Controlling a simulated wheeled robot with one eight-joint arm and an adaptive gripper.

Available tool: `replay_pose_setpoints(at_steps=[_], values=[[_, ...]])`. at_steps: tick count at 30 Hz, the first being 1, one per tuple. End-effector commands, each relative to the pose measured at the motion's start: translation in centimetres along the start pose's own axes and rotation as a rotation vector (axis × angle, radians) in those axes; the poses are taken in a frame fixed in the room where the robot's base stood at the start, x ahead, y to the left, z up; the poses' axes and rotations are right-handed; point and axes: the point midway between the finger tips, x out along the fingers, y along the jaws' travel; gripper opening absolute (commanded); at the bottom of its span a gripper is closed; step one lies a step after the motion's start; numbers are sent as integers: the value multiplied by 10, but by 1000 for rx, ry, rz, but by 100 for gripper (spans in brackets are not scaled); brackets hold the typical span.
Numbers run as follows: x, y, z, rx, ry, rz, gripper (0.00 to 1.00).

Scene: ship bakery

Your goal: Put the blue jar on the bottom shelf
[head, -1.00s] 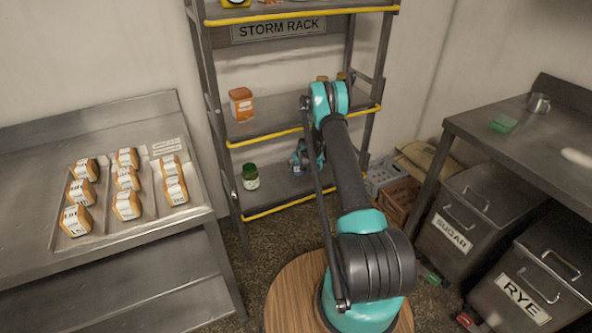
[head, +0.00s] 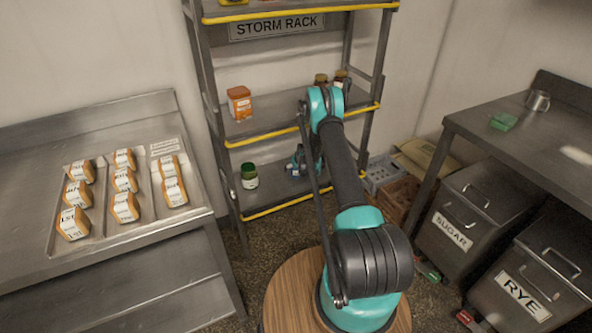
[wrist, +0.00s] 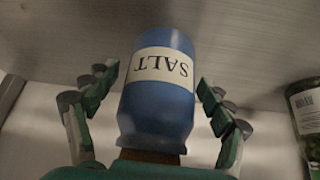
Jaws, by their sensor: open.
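The blue jar (wrist: 158,100) has a white SALT label, which reads upside down in the wrist view. It stands between the spread fingers of my gripper (wrist: 158,78), with a visible gap on both sides. In the head view my gripper (head: 303,160) is at the bottom shelf (head: 272,196) of the rack, mostly hidden behind my arm. A bit of the blue jar (head: 291,168) shows beside it, low at the shelf. The jar's contact with the shelf is hard to make out.
A green jar (head: 249,176) stands on the bottom shelf to the left; a labelled jar (wrist: 305,110) is at the wrist view's right edge. An orange canister (head: 239,103) and brown jars (head: 321,79) are on the shelf above.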

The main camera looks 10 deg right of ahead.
Motion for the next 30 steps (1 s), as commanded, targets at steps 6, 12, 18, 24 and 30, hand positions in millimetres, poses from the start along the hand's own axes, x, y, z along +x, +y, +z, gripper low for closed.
replay_pose_setpoints(at_steps=[6,12,18,24,30], values=[[-2,0,-2,0,0,0,81],[-24,0,-2,1,0,0,81],[-60,0,-2,1,0,0,81],[-94,0,-1,1,0,0,81],[-116,0,-2,1,0,0,81]])
